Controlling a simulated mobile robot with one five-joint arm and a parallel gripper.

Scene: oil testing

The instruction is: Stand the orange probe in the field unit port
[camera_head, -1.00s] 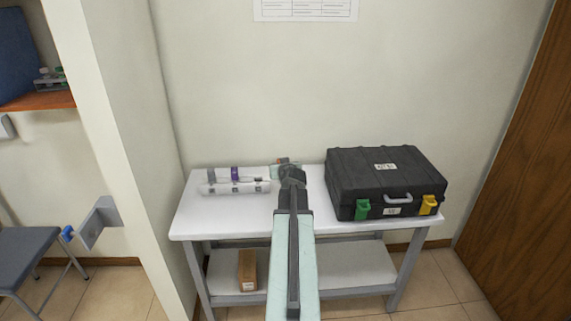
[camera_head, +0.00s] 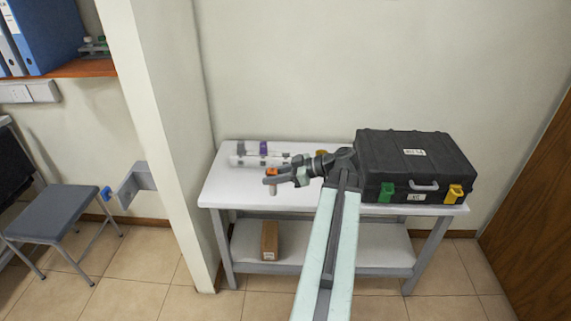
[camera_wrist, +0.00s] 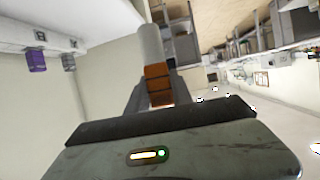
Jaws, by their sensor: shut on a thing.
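The orange probe (camera_head: 272,174) has an orange collar and a pale grey shaft pointing down. It hangs above the front of the white table, apart from the tabletop. My gripper (camera_head: 269,181) is shut on it at the orange part. In the wrist view the probe (camera_wrist: 151,45) stands between the fingers. A long white unit (camera_head: 240,160) lies at the table's back left, with a purple probe (camera_head: 263,148) and a grey probe (camera_head: 241,147) upright in it. It also shows at the upper left of the wrist view (camera_wrist: 20,36). I cannot make out an empty port.
A black case (camera_head: 415,165) with green and yellow latches stands at the table's right, close to my arm. A small yellow thing (camera_head: 321,153) is behind my wrist. The table's front left (camera_head: 235,190) is clear. A brown box (camera_head: 269,241) sits on the lower shelf.

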